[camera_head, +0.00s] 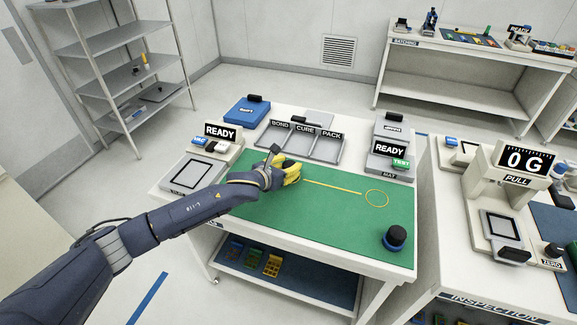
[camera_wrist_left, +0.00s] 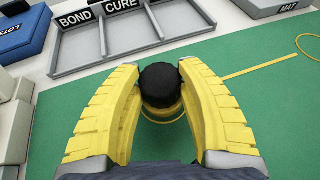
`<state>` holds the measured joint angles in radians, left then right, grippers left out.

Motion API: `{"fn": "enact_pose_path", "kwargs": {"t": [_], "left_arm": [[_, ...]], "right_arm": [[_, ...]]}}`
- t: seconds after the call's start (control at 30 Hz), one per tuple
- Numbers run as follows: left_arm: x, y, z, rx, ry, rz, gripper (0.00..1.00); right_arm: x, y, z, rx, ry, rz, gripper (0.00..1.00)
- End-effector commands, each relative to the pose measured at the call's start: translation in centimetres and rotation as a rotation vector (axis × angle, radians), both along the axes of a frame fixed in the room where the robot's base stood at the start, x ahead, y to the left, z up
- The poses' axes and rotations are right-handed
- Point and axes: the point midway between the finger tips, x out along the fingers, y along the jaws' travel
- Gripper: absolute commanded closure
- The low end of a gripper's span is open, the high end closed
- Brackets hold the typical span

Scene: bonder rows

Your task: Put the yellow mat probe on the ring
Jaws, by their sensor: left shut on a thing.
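My left gripper (camera_head: 291,172) has yellow fingers and is over the left part of the green mat. In the left wrist view its fingers (camera_wrist_left: 160,100) are shut on the yellow mat probe, whose black knob (camera_wrist_left: 160,84) shows between them. A yellow curved edge shows just below the knob; I cannot tell whether the probe touches the mat. In the head view the fingers mostly hide the probe. The thin yellow ring (camera_head: 377,198) is empty on the mat, to the right of the gripper. It shows partly at the right edge of the wrist view (camera_wrist_left: 302,47). My right gripper is not in view.
The green mat (camera_head: 300,225) has a yellow line (camera_head: 333,187) leading toward the ring. A blue-based black knob (camera_head: 394,238) stands at the mat's front right. BOND, CURE and PACK trays (camera_head: 302,143) are behind. A READY unit (camera_head: 391,155) stands at the back right.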

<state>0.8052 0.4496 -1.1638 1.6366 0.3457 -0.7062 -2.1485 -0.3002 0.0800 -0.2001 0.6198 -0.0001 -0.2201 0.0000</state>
Motion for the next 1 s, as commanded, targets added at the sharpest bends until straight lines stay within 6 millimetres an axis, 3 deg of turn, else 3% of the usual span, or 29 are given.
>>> {"fn": "enact_pose_path", "kwargs": {"t": [0.37,0.4,0.57,1.0], "left_arm": [[0.05,-0.04,-0.13,0.000,-0.002,0.000,1.00],[0.02,-0.02,-0.20,-0.001,-0.001,0.000,0.55],[0.02,-0.02,-0.20,-0.001,-0.001,0.000,0.38],[-0.76,0.60,0.52,0.001,-0.002,-0.001,0.38]], "right_arm": [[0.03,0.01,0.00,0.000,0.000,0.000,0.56],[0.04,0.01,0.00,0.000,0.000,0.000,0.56],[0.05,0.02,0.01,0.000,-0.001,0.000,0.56],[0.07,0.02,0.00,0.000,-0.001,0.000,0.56]]}}
